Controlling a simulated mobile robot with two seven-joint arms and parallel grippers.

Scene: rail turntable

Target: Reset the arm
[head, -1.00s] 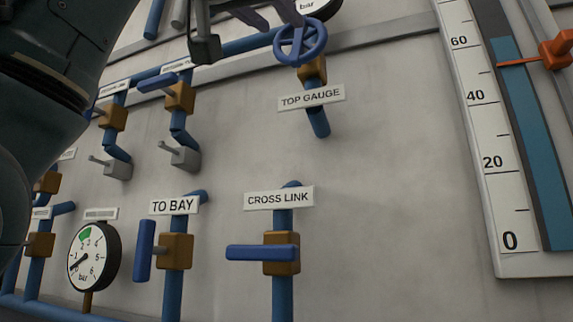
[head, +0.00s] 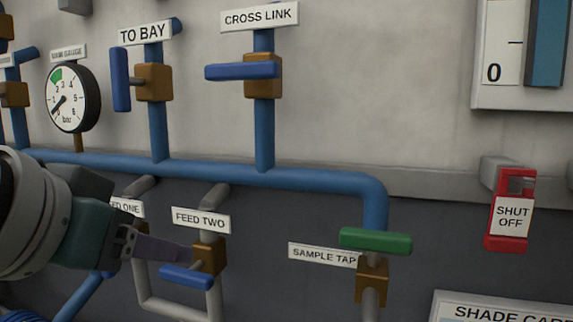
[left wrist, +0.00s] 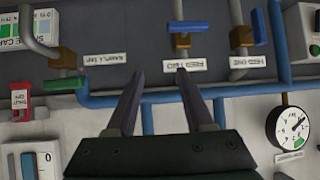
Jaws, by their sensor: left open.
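My left gripper (head: 182,253) comes in from the lower left of the head view, in front of the pipes by the FEED TWO valve. In the left wrist view the left gripper (left wrist: 160,72) is open, its two dark fingers apart with nothing between them. The FEED TWO label (left wrist: 184,65) shows beyond the fingertips in that view, which looks upside down. In the head view the fingers overlap the area left of the FEED TWO valve's blue handle (head: 187,276); I cannot tell whether they touch it. My right gripper is not in view.
The TO BAY valve (head: 153,82) has an upright blue handle. The CROSS LINK valve (head: 262,75) has a level one. The SAMPLE TAP has a level green handle (head: 375,241). A red SHUT OFF box (head: 512,215) and a pressure gauge (head: 73,98) flank the pipes.

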